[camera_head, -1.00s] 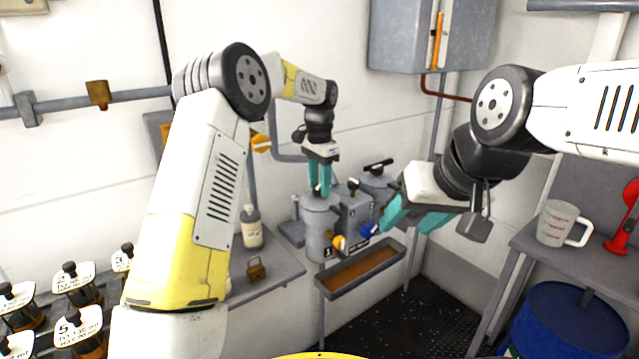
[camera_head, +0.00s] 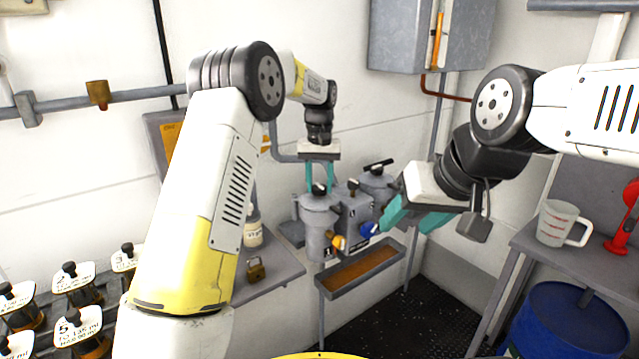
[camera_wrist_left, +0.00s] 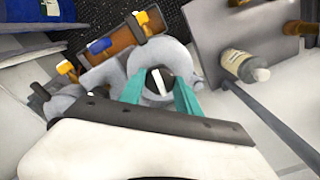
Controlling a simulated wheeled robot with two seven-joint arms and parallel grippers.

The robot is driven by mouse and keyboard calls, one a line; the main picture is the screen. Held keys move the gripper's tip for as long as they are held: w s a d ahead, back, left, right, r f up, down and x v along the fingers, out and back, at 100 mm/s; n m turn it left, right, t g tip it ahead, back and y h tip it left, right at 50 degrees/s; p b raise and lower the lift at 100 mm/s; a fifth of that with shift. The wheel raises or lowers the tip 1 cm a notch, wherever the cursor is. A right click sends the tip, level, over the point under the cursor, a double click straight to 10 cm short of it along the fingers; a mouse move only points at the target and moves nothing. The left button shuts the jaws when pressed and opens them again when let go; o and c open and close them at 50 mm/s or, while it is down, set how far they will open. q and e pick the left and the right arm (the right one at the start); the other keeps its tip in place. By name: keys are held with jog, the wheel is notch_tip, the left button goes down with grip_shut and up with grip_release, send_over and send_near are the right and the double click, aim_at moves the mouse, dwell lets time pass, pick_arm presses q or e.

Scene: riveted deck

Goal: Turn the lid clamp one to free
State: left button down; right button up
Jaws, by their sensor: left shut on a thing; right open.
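Lid clamp one (camera_head: 319,188) is a dark knob with a white bar on top of the grey pot marked 1 (camera_head: 318,218). In the left wrist view the knob (camera_wrist_left: 159,82) sits between the teal fingers. My left gripper (camera_head: 320,184) points straight down from above and is shut on this knob, one finger on each side. In the left wrist view the left gripper (camera_wrist_left: 158,94) partly hides the lid. My right gripper (camera_head: 417,220) is open and empty, in the air right of the pots.
A second grey pot with a dark clamp (camera_head: 378,168) stands behind right. Yellow (camera_head: 338,242) and blue (camera_head: 368,229) valve handles stick out in front, above a brown-filled trough (camera_head: 362,268). A bottle (camera_head: 253,232) and padlock (camera_head: 256,268) are on the left shelf.

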aim_at(320, 186)
pick_arm(q)
jog(key=shift+n, duration=0.6)
jog(key=c, duration=0.9)
grip_release()
jog(key=shift+o, duration=0.2)
notch_tip(320, 186, up, 7)
jog(key=shift+r, duration=0.4)
